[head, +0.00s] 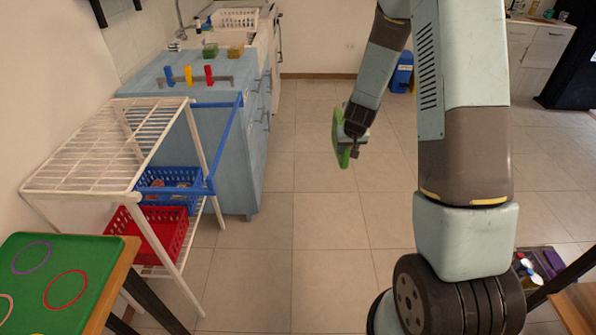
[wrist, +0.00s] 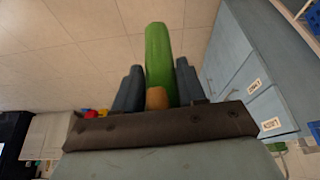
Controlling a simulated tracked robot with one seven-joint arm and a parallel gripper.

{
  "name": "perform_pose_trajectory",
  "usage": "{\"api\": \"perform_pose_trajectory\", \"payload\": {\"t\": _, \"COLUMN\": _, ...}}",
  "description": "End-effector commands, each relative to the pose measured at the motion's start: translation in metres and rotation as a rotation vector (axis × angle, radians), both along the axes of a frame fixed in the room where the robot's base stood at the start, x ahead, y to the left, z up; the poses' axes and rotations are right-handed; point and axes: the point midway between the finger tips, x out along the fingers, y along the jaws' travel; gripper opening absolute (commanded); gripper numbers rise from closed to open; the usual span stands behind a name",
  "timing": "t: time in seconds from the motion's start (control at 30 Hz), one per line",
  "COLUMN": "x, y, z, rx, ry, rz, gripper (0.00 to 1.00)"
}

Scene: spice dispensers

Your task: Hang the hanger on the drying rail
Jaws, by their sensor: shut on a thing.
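My gripper (head: 350,147) is shut on a green hanger (head: 339,138) in the head view, held in the air over open floor. The hanger looks narrow, seen nearly edge-on. In the wrist view the green hanger (wrist: 158,55) stands between the two dark fingers of my gripper (wrist: 157,88), with a small orange-brown part at its base. The blue drying rail (head: 227,137) juts out from the white rack at left in the head view. The hanger is to the right of the rail and apart from it.
The white wire rack (head: 105,150) holds a blue basket (head: 167,183) and a red basket (head: 150,230). A blue cabinet (head: 235,165) stands behind the rail. A green-topped table (head: 95,255) is at lower left. Tiled floor (head: 300,215) lies clear between rack and arm.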

Motion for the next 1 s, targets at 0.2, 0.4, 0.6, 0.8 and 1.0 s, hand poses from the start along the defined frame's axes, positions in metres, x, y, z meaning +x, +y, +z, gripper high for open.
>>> {"api": "perform_pose_trajectory", "payload": {"t": 0.2, "x": -0.012, "y": 0.028, "z": -0.008, "rx": 0.004, "ry": 0.001, "rz": 0.180, "gripper": 0.00}}
{"api": "perform_pose_trajectory", "payload": {"t": 0.4, "x": -0.042, "y": 0.088, "z": -0.016, "rx": 0.007, "ry": 0.000, "rz": 0.609, "gripper": 0.00}}
{"api": "perform_pose_trajectory", "payload": {"t": 0.6, "x": -0.079, "y": 0.150, "z": -0.010, "rx": 0.005, "ry": -0.003, "rz": 1.117, "gripper": 0.00}}
{"api": "perform_pose_trajectory", "payload": {"t": 0.8, "x": -0.102, "y": 0.180, "z": 0.000, "rx": 0.002, "ry": -0.003, "rz": 1.423, "gripper": 0.00}}
{"api": "perform_pose_trajectory", "payload": {"t": 1.0, "x": -0.107, "y": 0.189, "z": 0.003, "rx": 0.003, "ry": -0.001, "rz": 1.483, "gripper": 0.00}}
